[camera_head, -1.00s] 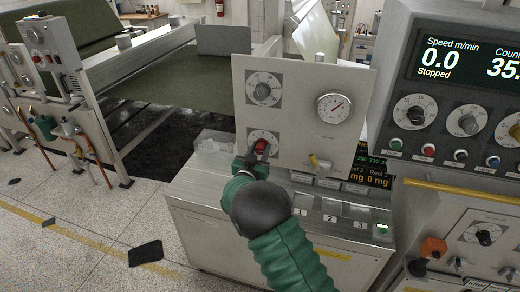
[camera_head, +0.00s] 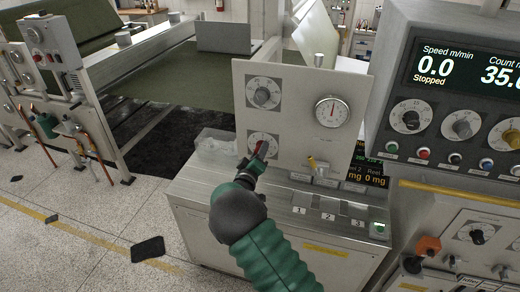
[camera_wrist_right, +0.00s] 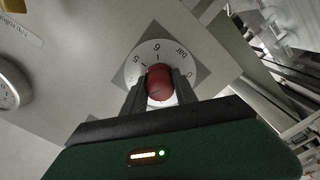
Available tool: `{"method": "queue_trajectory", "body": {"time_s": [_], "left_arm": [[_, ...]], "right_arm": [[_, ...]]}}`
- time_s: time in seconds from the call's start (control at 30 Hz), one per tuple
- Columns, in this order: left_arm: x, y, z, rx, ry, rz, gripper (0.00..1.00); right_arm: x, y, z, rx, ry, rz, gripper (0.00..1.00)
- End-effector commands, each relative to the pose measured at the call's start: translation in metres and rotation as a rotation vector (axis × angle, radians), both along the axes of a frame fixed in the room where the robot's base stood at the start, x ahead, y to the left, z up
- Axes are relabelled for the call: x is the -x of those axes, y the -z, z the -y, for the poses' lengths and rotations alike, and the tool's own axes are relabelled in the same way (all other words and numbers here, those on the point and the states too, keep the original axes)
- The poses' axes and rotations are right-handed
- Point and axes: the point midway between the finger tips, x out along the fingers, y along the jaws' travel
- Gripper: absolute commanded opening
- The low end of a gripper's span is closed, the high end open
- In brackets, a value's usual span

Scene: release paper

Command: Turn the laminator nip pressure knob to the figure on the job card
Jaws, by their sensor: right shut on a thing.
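The red knob (camera_head: 262,148) sits on the lower dial (camera_head: 276,138) of the upright pale panel (camera_head: 300,88). My right gripper (camera_head: 256,160) is shut on it, one finger on each side. In the right wrist view the red knob (camera_wrist_right: 159,80) is between the dark fingers (camera_wrist_right: 159,92), over a white scale marked bar (camera_wrist_right: 146,56); the fingers hide part of the scale. The round gauge (camera_head: 332,111) on the panel has a red needle pointing about straight up. I cannot make out a job card. My left gripper is not in view.
A dark knob (camera_head: 263,96) sits above the red one. The control console (camera_head: 455,105) at right reads 0.0, Stopped. A steel cabinet top (camera_head: 290,195) lies below the panel.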

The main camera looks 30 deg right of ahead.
Motion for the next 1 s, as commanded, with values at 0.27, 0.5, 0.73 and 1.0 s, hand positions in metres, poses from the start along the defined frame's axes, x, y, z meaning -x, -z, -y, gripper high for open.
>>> {"method": "queue_trajectory", "body": {"time_s": [0.27, 0.5, 0.73, 1.0], "left_arm": [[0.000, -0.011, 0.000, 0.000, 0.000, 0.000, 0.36], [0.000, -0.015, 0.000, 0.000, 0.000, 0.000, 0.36], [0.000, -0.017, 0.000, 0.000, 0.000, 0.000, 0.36], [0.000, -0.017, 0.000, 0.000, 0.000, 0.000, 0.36]], "right_arm": [[0.001, 0.005, -0.002, 0.145, -0.005, -0.189, 0.00], [0.001, 0.006, -0.002, 0.236, -0.004, -0.296, 0.00], [0.001, 0.006, -0.002, 0.280, -0.005, -0.346, 0.00], [0.000, 0.006, -0.002, 0.291, -0.005, -0.359, 0.00]]}}
